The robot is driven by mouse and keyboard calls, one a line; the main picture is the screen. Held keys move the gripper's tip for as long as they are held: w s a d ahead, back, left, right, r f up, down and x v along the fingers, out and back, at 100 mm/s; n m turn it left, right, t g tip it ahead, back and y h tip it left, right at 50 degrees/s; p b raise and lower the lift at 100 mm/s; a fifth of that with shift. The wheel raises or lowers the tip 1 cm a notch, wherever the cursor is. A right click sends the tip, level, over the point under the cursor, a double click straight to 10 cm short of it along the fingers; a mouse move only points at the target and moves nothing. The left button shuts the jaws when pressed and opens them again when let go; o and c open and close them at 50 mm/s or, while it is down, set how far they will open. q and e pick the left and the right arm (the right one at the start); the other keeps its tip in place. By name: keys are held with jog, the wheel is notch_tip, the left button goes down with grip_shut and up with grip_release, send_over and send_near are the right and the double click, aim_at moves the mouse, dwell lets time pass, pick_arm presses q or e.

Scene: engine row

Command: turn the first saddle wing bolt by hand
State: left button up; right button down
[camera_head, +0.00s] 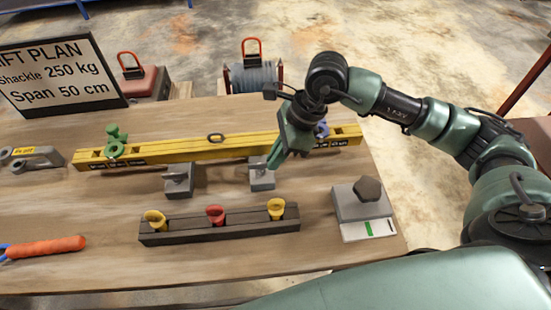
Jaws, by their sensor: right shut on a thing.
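A yellow spreader beam (190,151) lies across the table, with a green shackle-like piece (116,143) at its left end and a blue one (321,130) at its right end. Two grey saddles stand along its front edge: a left one (179,188) and a right one (262,180). A dark wing bolt (177,178) shows on the left saddle. My right gripper (274,163) points down at the right saddle, its jaws shut at the top there. They hide most of that saddle's wing bolt. My left gripper is not in view.
A dark rack (220,229) with yellow and red cups stands in front. A grey block with a dark hexagonal piece (368,190) sits at the right. A sign (60,74), a grey shackle (36,158) and an orange-handled tool (45,247) are at the left.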

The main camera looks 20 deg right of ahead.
jog(key=c, duration=1.6)
grip_release()
jog(key=b+v, duration=0.1)
jog(key=v, duration=0.6)
jog(key=shift+d+r, duration=0.2)
jog(key=shift+r, duration=0.15)
